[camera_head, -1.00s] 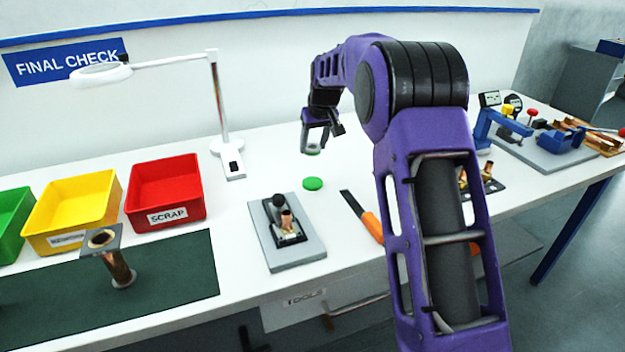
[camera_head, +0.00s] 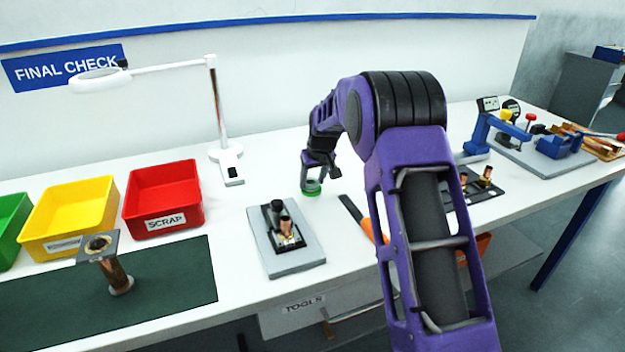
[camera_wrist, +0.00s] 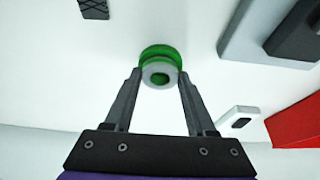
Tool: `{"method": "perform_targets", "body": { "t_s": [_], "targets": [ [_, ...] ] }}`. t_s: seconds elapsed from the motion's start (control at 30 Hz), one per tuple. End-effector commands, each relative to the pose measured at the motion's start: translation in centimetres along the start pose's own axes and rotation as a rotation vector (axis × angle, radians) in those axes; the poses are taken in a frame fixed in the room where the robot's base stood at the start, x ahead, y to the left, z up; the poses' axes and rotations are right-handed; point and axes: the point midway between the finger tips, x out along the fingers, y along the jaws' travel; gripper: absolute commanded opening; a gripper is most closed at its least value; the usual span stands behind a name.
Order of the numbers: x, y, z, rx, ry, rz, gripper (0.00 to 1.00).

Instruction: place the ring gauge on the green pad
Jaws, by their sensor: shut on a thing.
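The ring gauge (camera_wrist: 147,74) is a small grey ring, held between the fingertips of my gripper (camera_wrist: 160,76) in the wrist view. Green shows through its hole. The green pad (camera_wrist: 160,50) is a small round disc just behind the ring in that view. In the head view, my gripper (camera_head: 313,178) points down over the green pad (camera_head: 311,193) on the white bench. The ring there is small and partly hidden by the fingers, and sits at or just above the pad. I cannot tell whether they touch.
A grey plate with a black and copper fixture (camera_head: 284,240) stands front left of the pad. An orange-handled tool (camera_head: 358,215) lies to the right. The red scrap bin (camera_head: 163,200) and magnifier lamp (camera_head: 231,165) are left. The bench around the pad is clear.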

Motion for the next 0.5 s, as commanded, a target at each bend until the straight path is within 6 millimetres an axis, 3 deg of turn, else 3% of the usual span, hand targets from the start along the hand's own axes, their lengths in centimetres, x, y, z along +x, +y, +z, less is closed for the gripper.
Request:
{"method": "perform_targets", "body": {
  "t_s": [0.07,0.1,0.2,0.27,0.5],
  "targets": [
    [0.32,0.0,0.12,0.0,0.001,0.0,0.0],
    [0.37,0.0,0.16,0.0,0.0,0.0,0.58],
    [0.28,0.0,0.13,0.0,-0.001,0.0,0.76],
    [0.28,0.0,0.13,0.0,-0.001,0.0,0.86],
    [0.26,0.0,0.12,0.0,-0.001,0.0,0.86]
  ]
}}
